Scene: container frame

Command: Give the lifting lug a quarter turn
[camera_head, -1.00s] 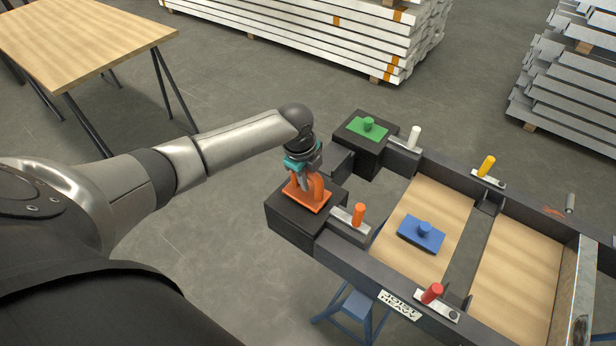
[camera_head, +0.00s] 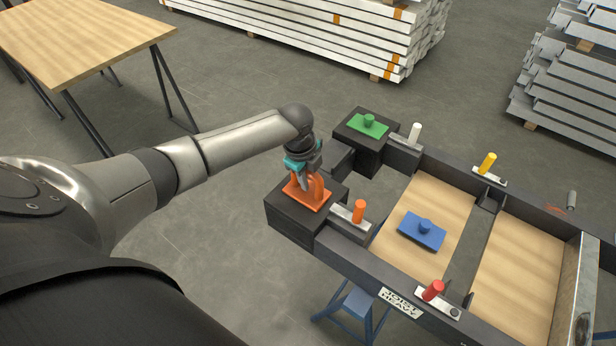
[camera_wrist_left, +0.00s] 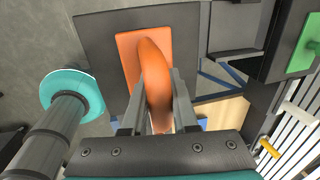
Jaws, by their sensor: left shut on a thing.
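The lifting lug (camera_head: 319,189) is an orange curved eye on a flat orange base plate. It stands upright on a black corner block (camera_head: 285,214) of the dark frame. My left gripper (camera_head: 308,183) points down from above and is shut on the lug's eye. In the left wrist view the orange lug (camera_wrist_left: 153,70) lies between the two grey fingers (camera_wrist_left: 157,108), one on each side. Its base plate looks flat on the block there. The fingers hide part of the eye. My right gripper is not in view.
An orange peg (camera_head: 358,211) on a metal strip stands close right of the lug. White (camera_head: 414,136), yellow (camera_head: 488,163) and red (camera_head: 433,290) pegs stand along the frame. A green part (camera_head: 368,127) sits on the far block, and a blue one (camera_head: 422,231) on the wood panel.

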